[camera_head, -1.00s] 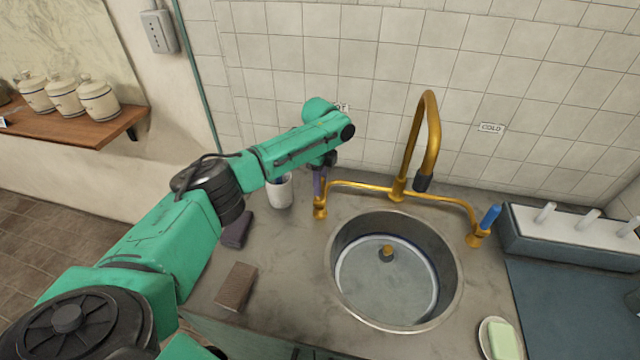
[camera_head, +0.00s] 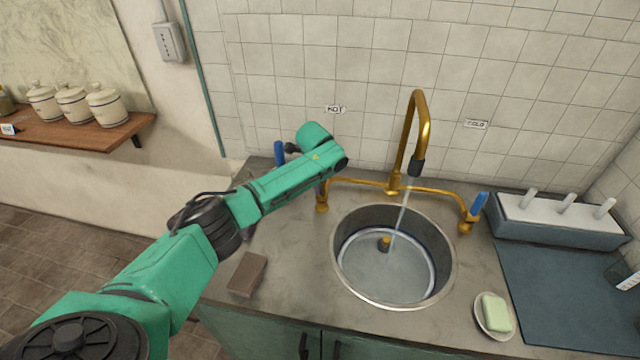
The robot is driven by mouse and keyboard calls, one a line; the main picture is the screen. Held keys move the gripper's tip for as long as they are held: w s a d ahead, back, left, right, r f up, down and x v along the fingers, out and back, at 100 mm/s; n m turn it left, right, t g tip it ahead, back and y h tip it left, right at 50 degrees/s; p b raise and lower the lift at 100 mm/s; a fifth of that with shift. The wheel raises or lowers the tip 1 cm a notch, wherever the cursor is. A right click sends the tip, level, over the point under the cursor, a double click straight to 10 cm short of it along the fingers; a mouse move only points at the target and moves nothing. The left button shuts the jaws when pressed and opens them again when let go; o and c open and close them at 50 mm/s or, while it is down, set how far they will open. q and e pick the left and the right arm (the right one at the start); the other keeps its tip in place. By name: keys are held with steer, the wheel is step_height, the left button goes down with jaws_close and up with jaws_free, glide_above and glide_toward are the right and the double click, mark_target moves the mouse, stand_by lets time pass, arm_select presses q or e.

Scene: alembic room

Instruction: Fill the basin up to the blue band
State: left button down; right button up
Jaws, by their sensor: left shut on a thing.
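The round metal basin (camera_head: 447,290) is set in the counter. A stream of water (camera_head: 399,218) runs from the brass spout (camera_head: 416,130) into it. A brass-coloured plug (camera_head: 384,243) stands at the basin's bottom; how deep the water is cannot be told. A dark bluish band runs round the basin's inner wall, above the pale ring at the bottom. My left gripper (camera_head: 320,188) is at the hot tap on the left, mostly hidden by its own arm, and shut on that tap's handle. The cold tap's blue handle (camera_head: 479,204) is on the right. My right gripper is not in view.
A brown sponge or block (camera_head: 248,274) lies on the counter left of the basin. A soap dish with green soap (camera_head: 496,312) is at the right front. A blue mat (camera_head: 560,300) and a rack (camera_head: 560,225) fill the right. A blue upright piece (camera_head: 279,153) shows behind my arm.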

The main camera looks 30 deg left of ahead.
arm_select(q)
steer(key=c, duration=0.6)
jaws_free()
steer(key=shift+f, duration=0.1)
steer(key=shift+b+v, duration=1.35)
steer(key=shift+v, duration=5.85)
